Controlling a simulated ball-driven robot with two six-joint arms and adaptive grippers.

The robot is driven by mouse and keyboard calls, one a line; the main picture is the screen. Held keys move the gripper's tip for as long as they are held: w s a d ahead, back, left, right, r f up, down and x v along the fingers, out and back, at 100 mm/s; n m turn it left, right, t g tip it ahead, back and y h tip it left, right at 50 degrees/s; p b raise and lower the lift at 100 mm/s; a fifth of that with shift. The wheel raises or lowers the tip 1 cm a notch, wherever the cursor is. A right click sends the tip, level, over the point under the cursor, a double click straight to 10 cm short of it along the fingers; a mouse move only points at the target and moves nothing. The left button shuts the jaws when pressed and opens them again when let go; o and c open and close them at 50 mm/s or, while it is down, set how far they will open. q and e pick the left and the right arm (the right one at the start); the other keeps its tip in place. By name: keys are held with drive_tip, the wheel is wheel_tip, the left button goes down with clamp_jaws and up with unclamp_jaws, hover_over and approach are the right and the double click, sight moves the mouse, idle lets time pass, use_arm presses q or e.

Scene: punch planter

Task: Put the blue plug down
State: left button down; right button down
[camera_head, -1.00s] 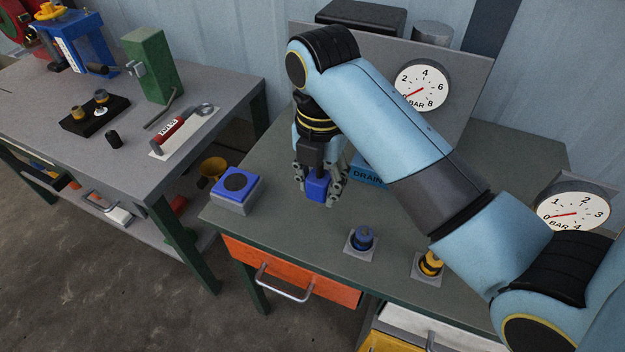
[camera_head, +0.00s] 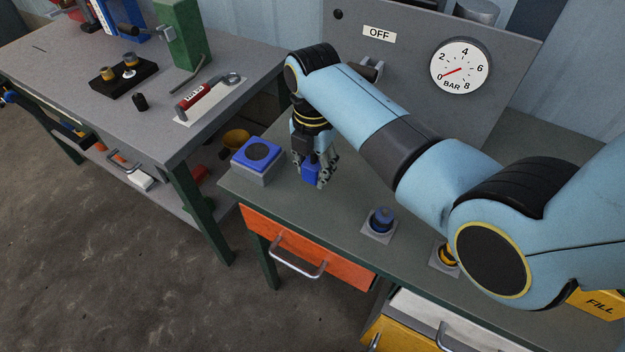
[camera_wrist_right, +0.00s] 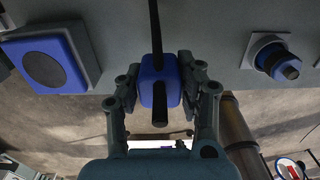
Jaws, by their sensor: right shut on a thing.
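The blue plug (camera_head: 310,173) is a small blue block. In the right wrist view the plug (camera_wrist_right: 153,92) has dark rods at its upper and lower ends. My right gripper (camera_head: 316,176) is shut on it, with a finger on each side, and points down low over the green bench. Whether the plug touches the bench top, I cannot tell. It is to the right of a grey block with a blue top and a dark round pad (camera_head: 259,152). My left gripper is not in view.
A blue knob (camera_head: 381,219) on a grey plate and a yellow knob (camera_head: 447,256) stand along the bench's front edge. A grey panel with a gauge (camera_head: 461,67) rises behind. Bench top (camera_head: 345,205) between plug and blue knob is clear. Another table (camera_head: 60,75) stands left.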

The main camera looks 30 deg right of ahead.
sight(313, 191)
drive_tip(key=shift+w+f, duration=0.2)
drive_tip(key=shift+f, duration=1.9)
drive_tip(key=shift+f+b, duration=0.45)
drive_tip(key=shift+f, duration=0.1)
drive_tip(key=c, duration=0.9)
unclamp_jaws()
drive_tip(key=shift+o, duration=0.2)
wheel_tip(313, 191, up, 13)
drive_tip(key=shift+r+p, duration=0.1)
drive_tip(key=shift+p, duration=0.8)
